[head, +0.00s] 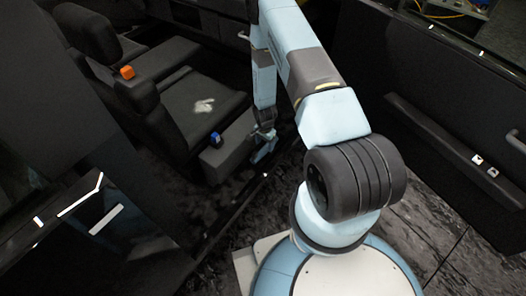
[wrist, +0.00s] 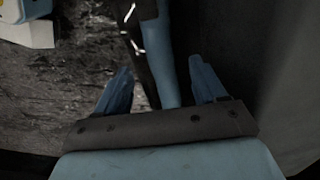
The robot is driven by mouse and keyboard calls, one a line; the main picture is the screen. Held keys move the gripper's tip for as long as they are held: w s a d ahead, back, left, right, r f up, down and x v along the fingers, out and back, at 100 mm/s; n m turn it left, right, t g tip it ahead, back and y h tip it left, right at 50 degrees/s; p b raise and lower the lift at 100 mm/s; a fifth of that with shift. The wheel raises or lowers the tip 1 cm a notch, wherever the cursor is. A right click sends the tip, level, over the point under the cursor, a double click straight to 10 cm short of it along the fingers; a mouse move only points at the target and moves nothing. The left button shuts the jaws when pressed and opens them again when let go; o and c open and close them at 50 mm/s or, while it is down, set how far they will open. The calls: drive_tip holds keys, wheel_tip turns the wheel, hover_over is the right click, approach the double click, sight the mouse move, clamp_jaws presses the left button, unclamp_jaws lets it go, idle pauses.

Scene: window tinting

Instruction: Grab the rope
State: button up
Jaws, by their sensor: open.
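I cannot pick out a rope for certain. A small pale, crumpled thing (head: 204,106) lies on the dark seat cushion in the head view; it is too small to tell whether it is rope. My gripper (head: 263,151) hangs low beside the seat's right side, apart from the pale thing. In the wrist view my gripper (wrist: 160,78) has its two blue fingers spread apart. A blue strip (wrist: 168,55) shows between and beyond them; I cannot tell what it is or whether it touches a finger.
An orange block (head: 127,72) sits by the seat's armrest. A blue item (head: 215,138) is at the cushion's front edge. A yellow cable (head: 440,10) shows at the top right.

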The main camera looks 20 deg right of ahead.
sight(264, 148)
drive_tip(key=shift+w+f, duration=0.1)
drive_tip(key=shift+f, duration=2.25)
drive_tip(key=c, duration=1.1)
drive_tip(key=shift+r, duration=0.1)
